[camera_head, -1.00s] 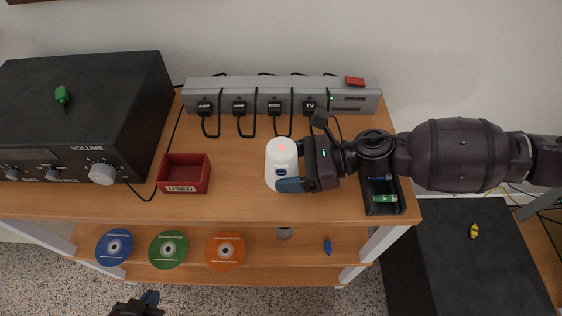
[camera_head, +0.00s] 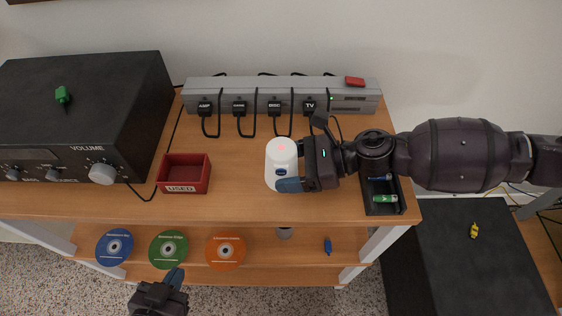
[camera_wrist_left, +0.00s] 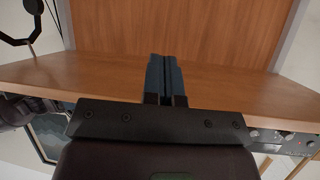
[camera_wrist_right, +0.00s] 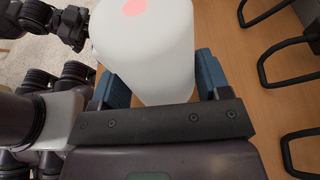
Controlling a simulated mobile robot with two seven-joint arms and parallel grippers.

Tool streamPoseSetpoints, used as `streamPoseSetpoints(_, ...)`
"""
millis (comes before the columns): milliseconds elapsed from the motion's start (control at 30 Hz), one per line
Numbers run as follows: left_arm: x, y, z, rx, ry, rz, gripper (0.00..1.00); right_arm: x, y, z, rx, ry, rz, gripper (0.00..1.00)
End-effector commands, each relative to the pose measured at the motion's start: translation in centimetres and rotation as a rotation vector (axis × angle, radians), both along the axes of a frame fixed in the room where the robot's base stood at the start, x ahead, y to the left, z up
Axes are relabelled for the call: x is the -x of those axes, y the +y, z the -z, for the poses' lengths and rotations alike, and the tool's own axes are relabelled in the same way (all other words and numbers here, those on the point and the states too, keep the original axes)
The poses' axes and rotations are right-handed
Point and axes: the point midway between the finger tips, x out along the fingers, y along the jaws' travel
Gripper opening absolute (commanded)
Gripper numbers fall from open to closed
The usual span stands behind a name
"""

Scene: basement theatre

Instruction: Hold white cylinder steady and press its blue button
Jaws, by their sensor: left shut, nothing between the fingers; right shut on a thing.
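The white cylinder (camera_head: 281,160) stands upright on the wooden shelf top, with a pink-red spot on its top and a blue oval button (camera_head: 281,171) on its front side. My right gripper (camera_head: 290,166) is shut around the cylinder from the right. In the right wrist view the white cylinder (camera_wrist_right: 146,50) sits between the blue fingers; its blue button is hidden there. My left gripper (camera_head: 173,279) is shut and empty, low at the front below the shelf, apart from the cylinder. In the left wrist view its fingers (camera_wrist_left: 162,78) are together.
A red "USED" box (camera_head: 184,174) and a black amplifier (camera_head: 85,115) are left of the cylinder. A grey power strip (camera_head: 230,98) with plugs lies behind. A black battery tray (camera_head: 383,204) is at right. Discs (camera_head: 168,249) lie on the lower shelf.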

Motion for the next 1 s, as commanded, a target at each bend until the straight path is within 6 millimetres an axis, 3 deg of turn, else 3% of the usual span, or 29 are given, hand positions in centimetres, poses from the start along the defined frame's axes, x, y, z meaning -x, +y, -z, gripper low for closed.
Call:
streamPoseSetpoints(100, -2.1, -3.8, -2.5, 0.029, -0.153, 0.085, 0.00, 0.0, 0.0, 0.0, 0.000, -0.001, 0.000, 0.42)
streamPoseSetpoints(300, -3.9, -10.0, -7.2, 0.088, -0.413, 0.221, 0.00, 0.0, 0.0, 0.0, 0.000, -0.001, 0.000, 0.42)
streamPoseSetpoints(600, -3.1, -17.8, -14.6, 0.200, -0.789, 0.401, 0.00, 0.0, 0.0, 0.0, 0.000, -0.001, 0.000, 0.42)
streamPoseSetpoints(800, -1.9, -20.2, -17.3, 0.252, -0.931, 0.465, 0.00, 0.0, 0.0, 0.0, 0.000, 0.000, 0.000, 0.42)
streamPoseSetpoints(1000, -2.0, -20.8, -17.9, 0.265, -0.968, 0.481, 0.00, 0.0, 0.0, 0.0, 0.000, 0.000, 0.000, 0.42)
